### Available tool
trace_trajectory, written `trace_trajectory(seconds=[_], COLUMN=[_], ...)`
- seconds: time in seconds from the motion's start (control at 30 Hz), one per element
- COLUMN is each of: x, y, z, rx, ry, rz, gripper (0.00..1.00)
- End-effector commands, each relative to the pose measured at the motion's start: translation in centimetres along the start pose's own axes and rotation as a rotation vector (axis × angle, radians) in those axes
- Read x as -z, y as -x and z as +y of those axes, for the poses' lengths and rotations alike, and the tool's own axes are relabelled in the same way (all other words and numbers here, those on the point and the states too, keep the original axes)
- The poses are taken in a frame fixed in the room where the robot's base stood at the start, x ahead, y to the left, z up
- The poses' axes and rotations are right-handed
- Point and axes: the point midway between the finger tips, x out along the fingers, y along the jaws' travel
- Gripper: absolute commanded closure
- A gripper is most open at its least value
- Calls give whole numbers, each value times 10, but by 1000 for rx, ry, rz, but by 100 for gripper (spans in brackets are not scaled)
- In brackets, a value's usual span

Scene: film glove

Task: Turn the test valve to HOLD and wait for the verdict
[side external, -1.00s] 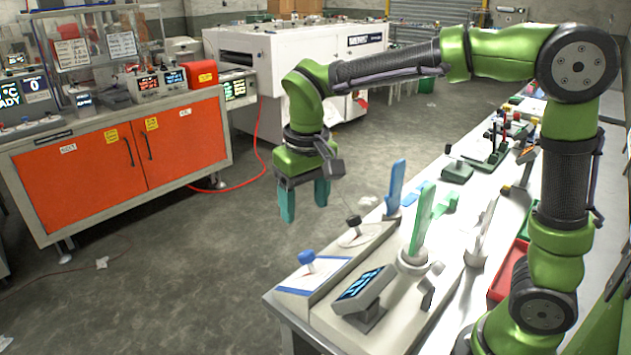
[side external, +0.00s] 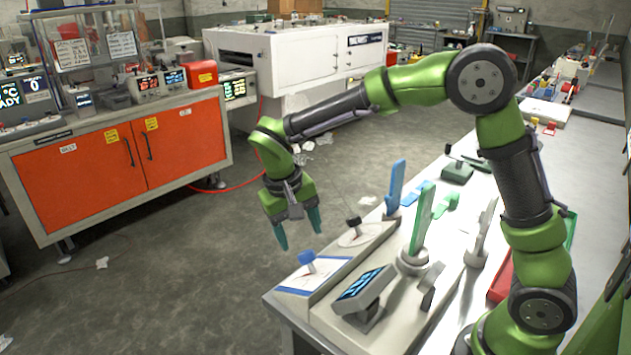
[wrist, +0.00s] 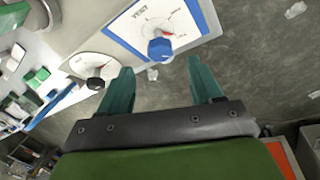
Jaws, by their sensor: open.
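The valve panel at the table's front left corner carries a blue knob (side external: 306,258) on a white plate with a blue border (side external: 318,278). A second dial with a black knob (side external: 353,221) sits behind it. My gripper (side external: 299,240) is open and empty, above and just behind the blue knob, clear of it. In the wrist view the blue knob (wrist: 160,48) lies ahead of and between my fingertips (wrist: 160,75), on a dial plate with a small red mark. The black knob (wrist: 96,84) is left of my left finger.
A tilted display (side external: 362,290) stands right of the panel; its text is unreadable. An upright green hand-shaped form (side external: 421,222) and a blue one (side external: 395,185) stand behind. A red tray (side external: 502,280) is near my base. Open floor lies left of the table.

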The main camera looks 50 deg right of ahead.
Motion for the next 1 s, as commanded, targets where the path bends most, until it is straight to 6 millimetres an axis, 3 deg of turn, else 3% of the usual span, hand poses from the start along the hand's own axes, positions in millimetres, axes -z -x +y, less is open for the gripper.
trace_trajectory(seconds=[0.1, 0.3, 0.73, 1.0], x=[0, 0, 0, 0], y=[-25, -52, -61, -61], z=[0, 0, 0, 0], rx=[-2, -1, 1, 1], ry=[1, 0, 1, 1], rz=[-3, -2, 0, 1], gripper=[35, 35, 35, 76])
